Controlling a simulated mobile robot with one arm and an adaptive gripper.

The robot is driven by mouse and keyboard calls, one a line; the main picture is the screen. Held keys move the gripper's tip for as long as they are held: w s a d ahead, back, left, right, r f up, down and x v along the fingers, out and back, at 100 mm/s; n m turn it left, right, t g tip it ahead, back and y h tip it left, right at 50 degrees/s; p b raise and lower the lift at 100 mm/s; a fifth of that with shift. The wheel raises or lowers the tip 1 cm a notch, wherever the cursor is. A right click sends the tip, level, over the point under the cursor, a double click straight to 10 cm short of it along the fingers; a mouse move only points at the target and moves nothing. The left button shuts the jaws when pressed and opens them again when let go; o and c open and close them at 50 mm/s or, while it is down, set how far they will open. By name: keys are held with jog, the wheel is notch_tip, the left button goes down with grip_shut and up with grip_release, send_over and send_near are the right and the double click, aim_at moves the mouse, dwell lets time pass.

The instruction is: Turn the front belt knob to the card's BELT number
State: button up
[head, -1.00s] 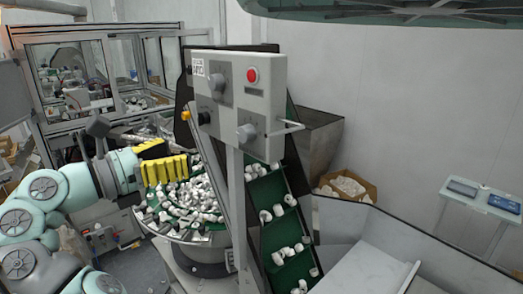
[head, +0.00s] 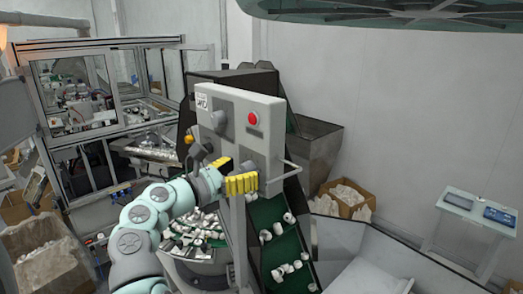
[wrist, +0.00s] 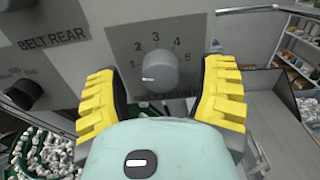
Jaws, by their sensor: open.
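The front belt knob (wrist: 158,70) is a round grey dial in the wrist view, with numbers around it on a darker plate. Its white mark points left and slightly down, near the 1. The lettering below it is mostly hidden by my gripper. My gripper (wrist: 165,95) is open, with one yellow ridged finger on each side of the knob in the picture and nothing between them. In the head view my gripper (head: 241,184) is at the lower front of the grey control box (head: 268,115). A small white card (head: 201,99) is at the box's upper left; its print is too small to read.
A black knob (wrist: 20,92) is left of the dial, with a BELT REAR label (wrist: 48,42) above. The box also carries a red button (head: 253,119), another grey knob (head: 218,121) and a side handle (head: 287,169). A green belt (head: 279,245) with white caps runs below.

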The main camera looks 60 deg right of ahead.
jog(key=shift+s+d, duration=0.15)
jog(key=shift+d, duration=0.3)
jog(key=c, duration=1.2)
